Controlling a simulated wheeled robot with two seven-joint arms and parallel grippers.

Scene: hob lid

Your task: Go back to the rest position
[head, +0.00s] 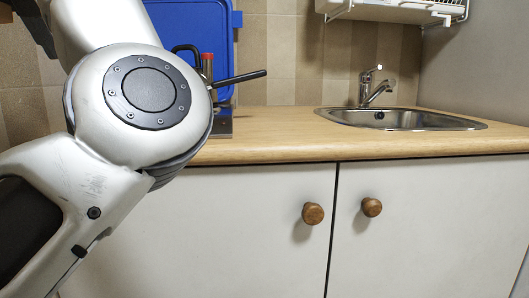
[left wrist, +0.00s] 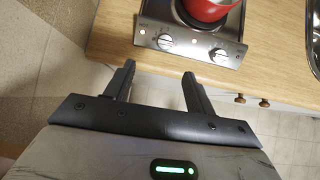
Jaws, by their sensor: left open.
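My left gripper (left wrist: 158,78) is open and empty in the left wrist view, with its fingers apart in front of the counter edge. The steel hob (left wrist: 190,42) lies beyond the fingertips, its knobs facing me, with a red pot (left wrist: 205,9) on it. In the head view my left arm covers most of the hob (head: 223,127), and the left gripper cannot be seen there. A blue panel (head: 222,45), perhaps the hob lid, stands upright at the wall behind. My right gripper is in neither view.
The wooden counter (head: 275,125) is clear between the hob and the sink (head: 420,120) with its tap (head: 372,88). A dark handle (head: 240,78) sticks out to the right above the hob. White cupboard doors (head: 240,230) with wooden knobs (head: 313,213) are below. A dish rack (head: 400,10) hangs above.

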